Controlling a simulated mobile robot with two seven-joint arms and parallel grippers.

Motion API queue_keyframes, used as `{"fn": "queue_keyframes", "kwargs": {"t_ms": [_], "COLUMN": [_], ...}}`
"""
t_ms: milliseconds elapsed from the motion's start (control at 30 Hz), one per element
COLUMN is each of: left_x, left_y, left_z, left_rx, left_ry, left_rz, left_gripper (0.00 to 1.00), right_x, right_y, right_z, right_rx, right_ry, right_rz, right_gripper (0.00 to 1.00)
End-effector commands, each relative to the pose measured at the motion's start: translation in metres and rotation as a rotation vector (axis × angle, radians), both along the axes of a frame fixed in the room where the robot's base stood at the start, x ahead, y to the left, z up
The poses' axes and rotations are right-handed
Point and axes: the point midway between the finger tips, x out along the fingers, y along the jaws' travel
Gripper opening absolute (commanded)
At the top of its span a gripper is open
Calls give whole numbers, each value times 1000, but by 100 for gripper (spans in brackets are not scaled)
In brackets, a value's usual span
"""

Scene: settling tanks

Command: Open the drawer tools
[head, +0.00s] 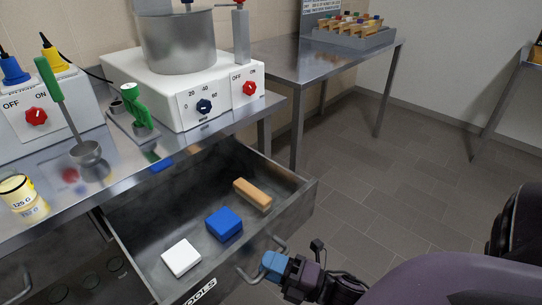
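The drawer labelled TOOLS (288,217) is pulled far out from under the steel bench, with its inside in plain sight. In it lie a white block (181,258), a blue block (224,223) and a long tan block (252,195). A bar handle (248,276) stands out from the drawer front, with both ends showing. My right gripper (272,264) has its blue fingertips over the middle of the bar and appears closed around it. The fingers hide that part of the handle. My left gripper is not in view.
On the bench (50,218) stand a white machine with a steel pot (180,42), a green-handled ladle (86,152), a yellow cup (22,193) and a switch box (40,105). A second steel table (285,52) stands behind. The floor to the right is clear.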

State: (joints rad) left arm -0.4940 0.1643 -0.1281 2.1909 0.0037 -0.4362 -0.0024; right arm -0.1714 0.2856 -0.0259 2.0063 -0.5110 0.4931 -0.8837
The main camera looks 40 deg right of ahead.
Motion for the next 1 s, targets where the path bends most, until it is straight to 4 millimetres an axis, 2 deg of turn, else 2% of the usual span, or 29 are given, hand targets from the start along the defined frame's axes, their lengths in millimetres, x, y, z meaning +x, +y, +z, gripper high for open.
{"fn": "queue_keyframes", "kwargs": {"t_ms": [267,700,1000], "left_x": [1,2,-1], "left_y": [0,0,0], "left_z": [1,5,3], "left_rx": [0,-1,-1], "left_ry": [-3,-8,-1], "left_rz": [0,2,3], "left_gripper": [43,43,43], "right_x": [-10,-77,-96], "right_y": [-5,-35,-45], "right_z": [-2,-15,-20], "right_rx": [0,0,0], "right_ry": [1,1,0], "right_rz": [0,-1,0], "right_gripper": [39,39,39]}}
